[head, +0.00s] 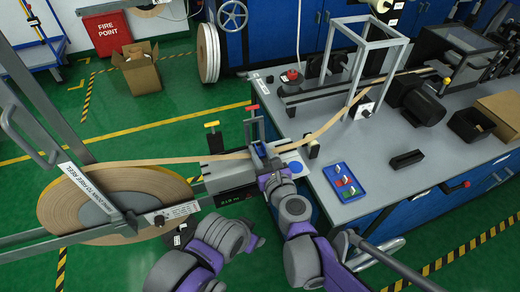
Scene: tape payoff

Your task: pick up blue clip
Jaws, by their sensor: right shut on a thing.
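My right gripper (268,168) is shut at the tape guide block, beside the tan tape (225,158) and near the table's left edge. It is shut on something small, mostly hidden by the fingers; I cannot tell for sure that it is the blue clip. A blue tray (354,194) on the grey table holds small red, green and white pieces. No separate blue clip can be made out in it. My left arm is low at the centre, below the digital display; its gripper (181,236) is small and dark, and its opening is unclear.
A large tape reel (60,209) stands at the left, its tape running right to the grey table (400,188). A metal frame (384,42), a dark motor (418,103), a black block (406,159) and a black bin (470,125) occupy the table.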

